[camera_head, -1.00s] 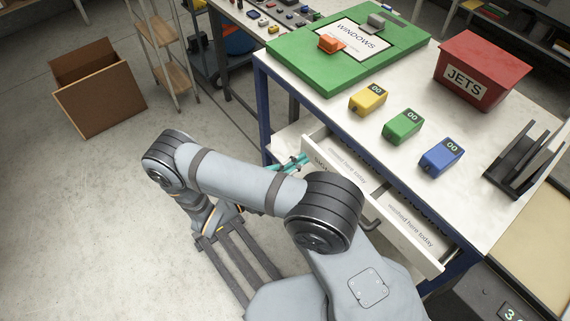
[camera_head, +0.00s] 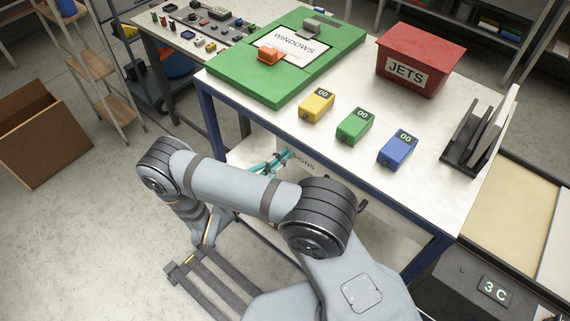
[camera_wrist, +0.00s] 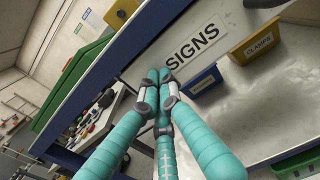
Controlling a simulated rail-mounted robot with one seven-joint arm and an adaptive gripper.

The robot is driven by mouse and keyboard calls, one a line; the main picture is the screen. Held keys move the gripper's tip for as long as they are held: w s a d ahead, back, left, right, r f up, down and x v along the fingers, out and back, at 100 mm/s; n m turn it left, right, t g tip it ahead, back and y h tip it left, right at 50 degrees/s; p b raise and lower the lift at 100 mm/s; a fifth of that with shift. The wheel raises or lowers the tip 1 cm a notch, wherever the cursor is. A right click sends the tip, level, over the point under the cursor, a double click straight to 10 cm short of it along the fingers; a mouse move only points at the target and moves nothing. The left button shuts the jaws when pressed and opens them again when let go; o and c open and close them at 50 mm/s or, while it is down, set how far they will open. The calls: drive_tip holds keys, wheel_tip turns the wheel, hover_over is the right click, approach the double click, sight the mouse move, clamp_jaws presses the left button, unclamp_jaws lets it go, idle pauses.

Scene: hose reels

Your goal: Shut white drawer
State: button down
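The white drawer's front (camera_head: 318,170), labelled SIGNS, sits under the worktable's (camera_head: 440,190) edge in the head view. No drawer interior shows there now, and it looks about flush, though my arm hides much of the front. In the wrist view the white drawer front (camera_wrist: 228,22) with its SIGNS label fills the upper middle. My gripper (camera_wrist: 160,76) has teal fingers with their tips together, empty, at the drawer front beside the label; contact is hard to tell. In the head view my gripper (camera_head: 277,162) is at the left part of the front.
On the tabletop are a green WINDOWS board (camera_head: 235,82), yellow (camera_head: 316,104), green (camera_head: 355,126) and blue (camera_head: 397,148) boxes, a red JETS bin (camera_head: 420,62) and a dark rack (camera_head: 474,140). A yellow CLAMPS bin (camera_wrist: 255,45) is in the wrist view.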

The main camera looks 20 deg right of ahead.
drive_tip(key=shift+d+r, duration=0.1)
drive_tip(key=shift+r, duration=0.05)
drive_tip(key=b+v, duration=0.3)
drive_tip(key=v, duration=1.1)
drive_tip(key=shift+b, duration=0.4)
drive_tip(key=shift+w, duration=0.1)
drive_tip(key=p+x, duration=0.3)
drive_tip(key=x, duration=1.1)
drive_tip(key=shift+p, duration=0.4)
